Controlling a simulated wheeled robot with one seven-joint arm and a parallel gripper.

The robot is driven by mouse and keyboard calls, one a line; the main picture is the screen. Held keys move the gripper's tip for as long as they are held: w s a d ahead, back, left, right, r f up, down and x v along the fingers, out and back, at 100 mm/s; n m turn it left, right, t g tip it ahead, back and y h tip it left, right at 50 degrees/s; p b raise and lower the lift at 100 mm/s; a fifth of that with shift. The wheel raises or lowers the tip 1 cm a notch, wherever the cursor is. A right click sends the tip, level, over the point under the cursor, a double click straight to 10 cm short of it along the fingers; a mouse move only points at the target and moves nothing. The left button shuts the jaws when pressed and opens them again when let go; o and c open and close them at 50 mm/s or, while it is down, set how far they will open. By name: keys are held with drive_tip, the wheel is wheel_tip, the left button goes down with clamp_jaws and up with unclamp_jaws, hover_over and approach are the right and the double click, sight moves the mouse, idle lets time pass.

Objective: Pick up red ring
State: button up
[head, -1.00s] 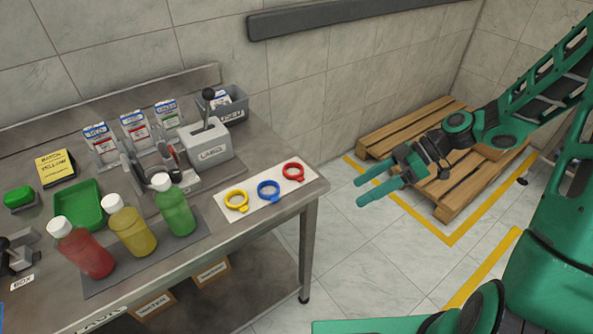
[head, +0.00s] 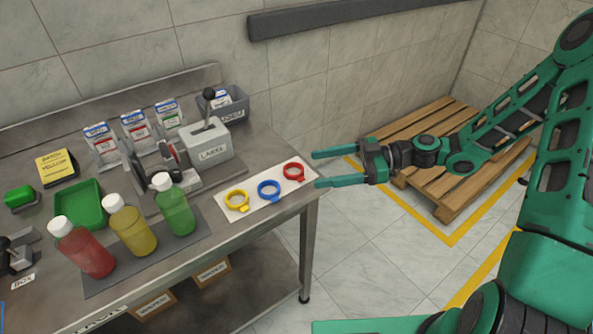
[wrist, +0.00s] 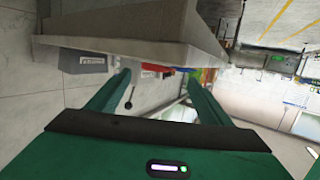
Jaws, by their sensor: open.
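The red ring (head: 293,172) lies on a white mat (head: 256,205) at the right end of the metal table. A blue ring (head: 268,190) and a yellow ring (head: 237,200) lie in a row to its left. My gripper (head: 316,169) is open and empty, just right of the red ring, its fingers pointing left towards the table. In the wrist view my gripper (wrist: 158,80) shows with its two fingers apart. A small red patch shows between them there, too small to tell for sure.
Red, yellow and green bottles (head: 176,211) stand on a dark mat on the table's left part. A grey label box (head: 208,143) with an upright lever stands behind the rings. A wooden pallet (head: 450,200) lies on the floor behind my arm.

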sight(286, 171)
drive_tip(key=shift+w+a+f, duration=0.1)
drive_tip(key=shift+a+f, duration=0.05)
drive_tip(key=shift+a, duration=0.7)
drive_tip(key=shift+w+a+f, duration=0.15)
drive_tip(key=shift+a, duration=0.75)
drive_tip(key=shift+w+a+f, duration=0.1)
drive_tip(key=shift+a+f, duration=0.05)
drive_tip(key=shift+a, duration=0.7)
drive_tip(key=c, duration=1.1)
